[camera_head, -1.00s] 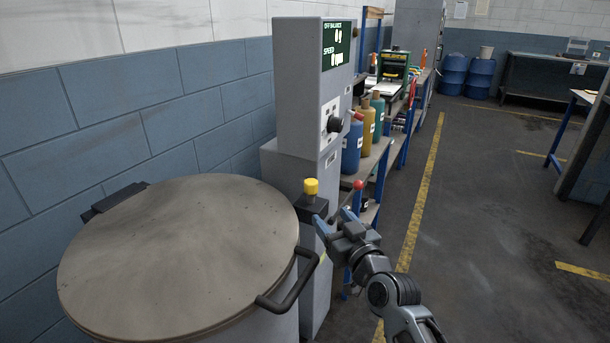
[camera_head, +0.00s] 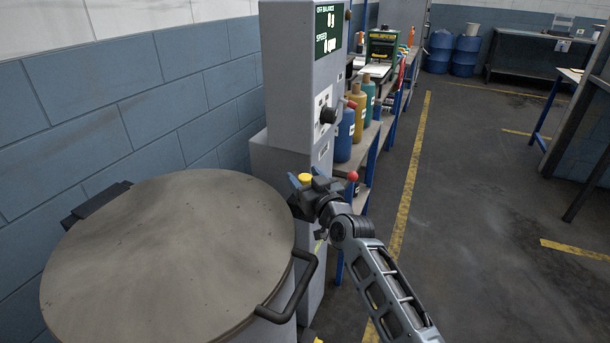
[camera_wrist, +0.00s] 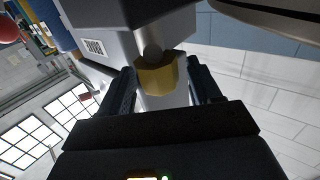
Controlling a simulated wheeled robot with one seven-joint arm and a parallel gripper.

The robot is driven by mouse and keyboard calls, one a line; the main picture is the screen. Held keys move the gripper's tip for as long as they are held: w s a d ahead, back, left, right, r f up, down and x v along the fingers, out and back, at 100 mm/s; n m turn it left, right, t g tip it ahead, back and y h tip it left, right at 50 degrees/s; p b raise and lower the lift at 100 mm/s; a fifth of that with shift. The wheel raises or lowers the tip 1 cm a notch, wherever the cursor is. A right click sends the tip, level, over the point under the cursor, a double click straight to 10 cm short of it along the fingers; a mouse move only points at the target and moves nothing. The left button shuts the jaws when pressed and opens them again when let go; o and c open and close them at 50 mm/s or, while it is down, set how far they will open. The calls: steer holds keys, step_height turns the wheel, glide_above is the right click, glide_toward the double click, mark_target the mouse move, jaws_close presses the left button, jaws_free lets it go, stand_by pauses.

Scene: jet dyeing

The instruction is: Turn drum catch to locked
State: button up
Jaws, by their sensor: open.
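A yellow faceted knob (camera_head: 305,179), which looks like the drum catch, sits on a dark block beside the round drum lid (camera_head: 170,250). In the wrist view the knob (camera_wrist: 157,75) is on a pale shaft, between my fingers. My gripper (camera_wrist: 163,88) is open, with one finger on each side of the knob and gaps visible beside it. In the head view my gripper partly hides the knob and its block. I cannot read a locked or unlocked mark.
A grey control column (camera_head: 290,80) with a green display and a black dial (camera_head: 328,115) stands behind the knob. A red ball (camera_head: 352,176) is close right of my gripper. The lid's black handle (camera_head: 295,292) is in front. Bottles (camera_head: 345,130) stand on a shelf.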

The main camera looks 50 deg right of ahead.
steer(key=shift+w, duration=0.1)
steer(key=shift+c, duration=0.4)
jaws_close()
